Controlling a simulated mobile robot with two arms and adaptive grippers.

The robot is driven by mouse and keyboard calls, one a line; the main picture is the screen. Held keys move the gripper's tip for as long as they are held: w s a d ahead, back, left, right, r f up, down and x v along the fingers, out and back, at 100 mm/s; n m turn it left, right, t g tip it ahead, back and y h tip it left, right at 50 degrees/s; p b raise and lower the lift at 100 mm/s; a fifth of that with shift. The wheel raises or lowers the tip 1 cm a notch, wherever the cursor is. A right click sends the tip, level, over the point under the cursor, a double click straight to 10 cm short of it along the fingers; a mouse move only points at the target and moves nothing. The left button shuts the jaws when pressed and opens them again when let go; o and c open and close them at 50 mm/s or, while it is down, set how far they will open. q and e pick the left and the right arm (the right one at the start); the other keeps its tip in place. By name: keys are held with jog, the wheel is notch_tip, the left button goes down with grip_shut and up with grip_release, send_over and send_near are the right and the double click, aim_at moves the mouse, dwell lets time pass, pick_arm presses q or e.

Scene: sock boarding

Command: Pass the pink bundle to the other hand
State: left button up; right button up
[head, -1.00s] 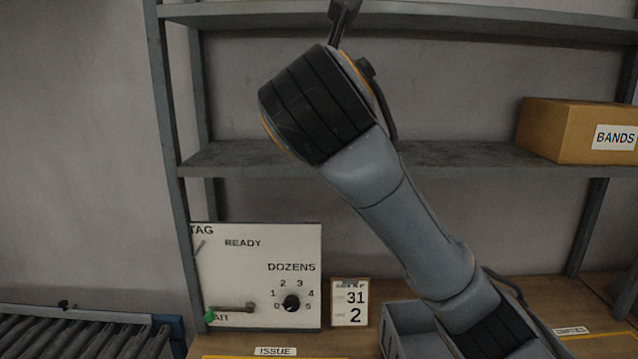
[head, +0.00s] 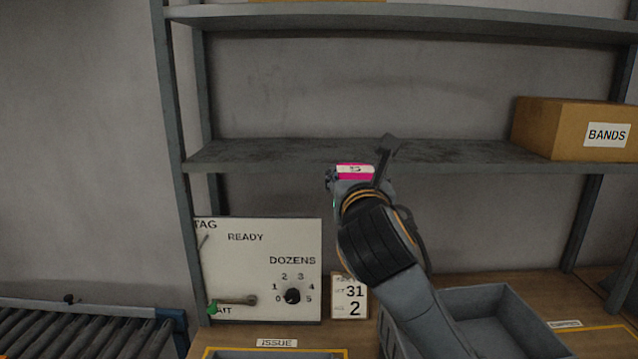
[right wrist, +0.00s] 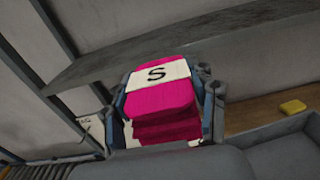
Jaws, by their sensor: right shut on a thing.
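The pink bundle (head: 355,174) with a white band is held up in front of the shelf, mostly hidden by my right gripper in the head view. The right wrist view shows it large, as a stack of folded pink layers (right wrist: 163,102) with an "S" on the band. My right gripper (head: 352,179) is shut on it, with a finger on each side of the stack in the right wrist view (right wrist: 165,108). My left gripper is in neither view.
A grey shelf (head: 260,154) runs behind the gripper, with a BANDS box (head: 560,128) at right. A dial panel (head: 258,270) stands at left beside a card (head: 350,297). A grey bin (head: 500,315) lies below my arm. A yellow item (right wrist: 293,107) lies on the wooden surface.

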jog(key=d+f, duration=0.5)
jog(key=f, duration=0.6)
jog(key=s+d+f, duration=0.4)
jog(key=s+f, duration=0.5)
jog(key=s+d+f, duration=0.4)
jog(key=s+f, duration=0.5)
jog(key=shift+f, duration=0.35)
jog(key=shift+s+a+r+y, duration=0.1)
jog(key=shift+y, duration=0.3)
